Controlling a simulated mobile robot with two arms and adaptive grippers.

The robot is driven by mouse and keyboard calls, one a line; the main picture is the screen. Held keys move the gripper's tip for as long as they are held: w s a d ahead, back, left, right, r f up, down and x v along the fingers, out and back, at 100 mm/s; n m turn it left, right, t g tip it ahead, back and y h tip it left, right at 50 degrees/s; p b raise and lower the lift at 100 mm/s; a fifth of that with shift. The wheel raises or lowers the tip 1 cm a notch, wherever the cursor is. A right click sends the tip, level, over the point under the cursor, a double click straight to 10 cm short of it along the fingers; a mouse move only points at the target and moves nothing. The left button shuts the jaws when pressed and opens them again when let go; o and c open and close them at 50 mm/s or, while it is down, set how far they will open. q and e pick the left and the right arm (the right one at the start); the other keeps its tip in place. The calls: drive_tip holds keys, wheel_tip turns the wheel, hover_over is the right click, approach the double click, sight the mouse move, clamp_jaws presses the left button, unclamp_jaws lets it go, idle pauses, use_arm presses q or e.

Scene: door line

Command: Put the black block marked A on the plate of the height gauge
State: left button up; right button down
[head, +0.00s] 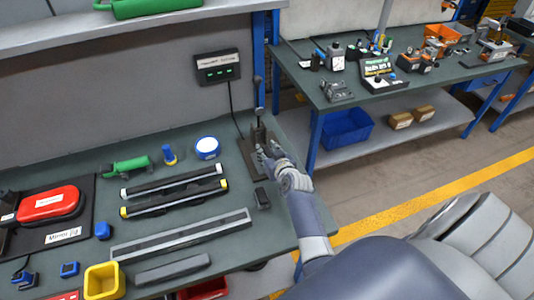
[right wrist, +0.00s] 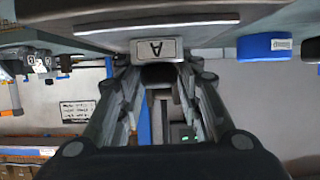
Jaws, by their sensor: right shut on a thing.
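My right gripper (head: 264,149) is in front of the height gauge (head: 259,110), above its dark base. In the right wrist view, which is upside down, the fingers (right wrist: 157,66) are shut on the black block marked A (right wrist: 158,76). Its light label with the A faces the camera. In the head view the hand hides this block. The pictures do not show clearly whether the block touches the gauge plate. My left gripper is not in view.
Another small black block (head: 262,199) lies on the bench in front of the gauge. A blue and white round container (head: 207,148) stands to its left. A display box (head: 217,67) is on the wall behind. Bars (head: 174,190) and a long rail (head: 182,234) lie left.

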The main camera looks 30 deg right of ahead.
drive_tip(key=shift+s+r, duration=0.1)
drive_tip(key=shift+s, duration=0.1)
drive_tip(key=c, duration=1.3)
unclamp_jaws()
drive_tip(key=shift+a, duration=0.1)
drive_tip(key=shift+c, duration=0.2)
drive_tip(key=shift+o, duration=1.1)
drive_tip(key=shift+s+r, duration=0.1)
drive_tip(key=shift+s, duration=0.05)
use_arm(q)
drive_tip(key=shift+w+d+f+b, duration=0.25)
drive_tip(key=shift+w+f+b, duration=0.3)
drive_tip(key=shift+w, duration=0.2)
use_arm(e)
drive_tip(key=v, duration=1.1)
drive_tip(key=shift+s+a, duration=0.15)
drive_tip(key=shift+s, duration=0.2)
